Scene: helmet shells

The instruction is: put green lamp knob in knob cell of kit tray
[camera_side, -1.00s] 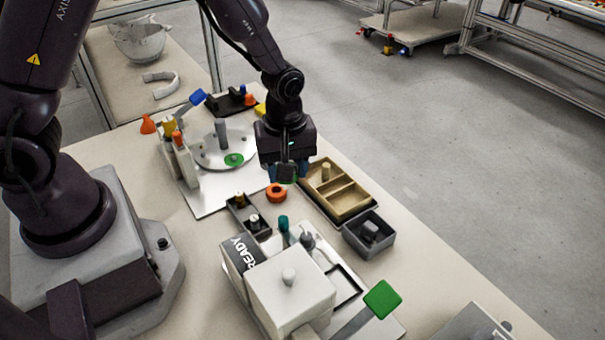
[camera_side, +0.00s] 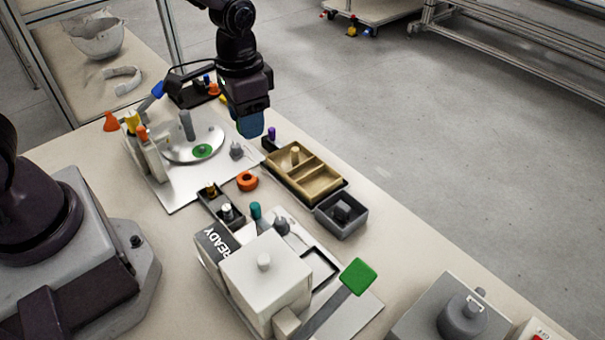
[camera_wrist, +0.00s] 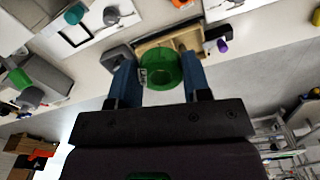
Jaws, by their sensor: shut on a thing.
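The green lamp knob (camera_wrist: 160,68) is a round green piece with a small pale marking, between the two blue fingers of my gripper (camera_wrist: 158,80) in the wrist view. My gripper is shut on it. In the side view my gripper (camera_side: 250,125) hangs behind and left of the kit tray, and the knob is hidden there. The kit tray (camera_side: 320,197) is tan with several compartments. A tan peg (camera_side: 295,154) stands in its far compartment; the nearer ones look empty. In the wrist view the tray (camera_wrist: 150,42) shows partly behind the knob. Which compartment is the knob cell I cannot tell.
A grey bin (camera_side: 341,222) with a dark block stands at the tray's near end. A purple-topped piece (camera_side: 271,133) stands at its far end. An orange ring (camera_side: 247,181) lies left of it. A white READY box (camera_side: 265,275) and a silver round plate (camera_side: 180,150) stand nearby.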

